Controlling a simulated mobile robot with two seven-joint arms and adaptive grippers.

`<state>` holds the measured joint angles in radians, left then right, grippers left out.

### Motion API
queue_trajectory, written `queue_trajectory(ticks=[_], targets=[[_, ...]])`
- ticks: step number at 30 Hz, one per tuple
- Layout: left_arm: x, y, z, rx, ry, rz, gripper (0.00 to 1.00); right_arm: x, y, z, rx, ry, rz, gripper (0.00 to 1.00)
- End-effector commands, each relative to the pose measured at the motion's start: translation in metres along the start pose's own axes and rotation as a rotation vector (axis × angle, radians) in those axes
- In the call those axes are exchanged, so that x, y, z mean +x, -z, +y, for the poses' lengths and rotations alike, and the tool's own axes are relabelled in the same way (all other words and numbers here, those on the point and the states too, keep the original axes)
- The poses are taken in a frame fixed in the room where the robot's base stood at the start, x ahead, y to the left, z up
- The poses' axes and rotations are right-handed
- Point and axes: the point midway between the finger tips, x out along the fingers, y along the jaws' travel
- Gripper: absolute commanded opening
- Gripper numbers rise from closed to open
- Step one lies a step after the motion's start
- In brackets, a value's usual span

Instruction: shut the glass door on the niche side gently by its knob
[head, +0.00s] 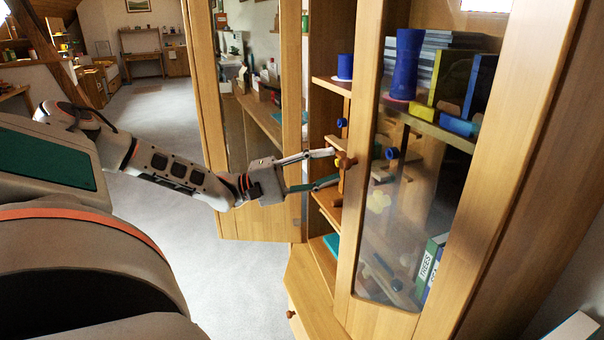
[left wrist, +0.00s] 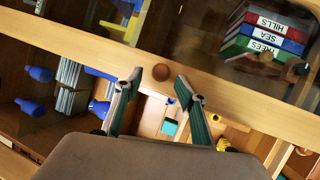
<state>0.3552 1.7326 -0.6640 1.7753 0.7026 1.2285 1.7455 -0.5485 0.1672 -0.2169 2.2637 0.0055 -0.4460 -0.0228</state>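The glass door (head: 347,240) with a round brown wooden knob (head: 345,160) on its frame stands partly open on the right; shelves show in the gap beside it. Another glass door (head: 205,100) stands open at the left; I cannot tell which is on the niche side. My left gripper (head: 333,167) is open, its fingertips just short of the knob. In the left wrist view the knob (left wrist: 161,72) sits between and slightly beyond the spread fingertips (left wrist: 158,76), with clear space on both sides.
Behind the right door's glass are a blue vase (head: 405,65), books and labelled binders (head: 430,268). A blue cup (head: 345,67) stands on an open shelf. Open grey floor (head: 165,130) lies to the left. A desk (head: 140,55) stands far back.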

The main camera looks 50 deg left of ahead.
Motion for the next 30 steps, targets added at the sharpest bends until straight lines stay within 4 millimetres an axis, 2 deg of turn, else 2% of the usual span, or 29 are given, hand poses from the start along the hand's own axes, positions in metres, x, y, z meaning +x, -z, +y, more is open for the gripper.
queue_trajectory(ticks=[6,12,30], targets=[[-0.039,0.000,0.000,0.001,0.004,0.000,0.39,0.000,-0.001,0.000,0.000,0.000,-0.001,0.40],[-0.060,-0.002,0.000,0.002,0.001,-0.003,0.39,0.000,-0.001,0.000,0.000,0.000,-0.001,0.40],[-0.064,-0.002,0.000,0.000,0.000,-0.004,0.39,0.000,-0.001,0.000,0.000,0.000,-0.003,0.40]])
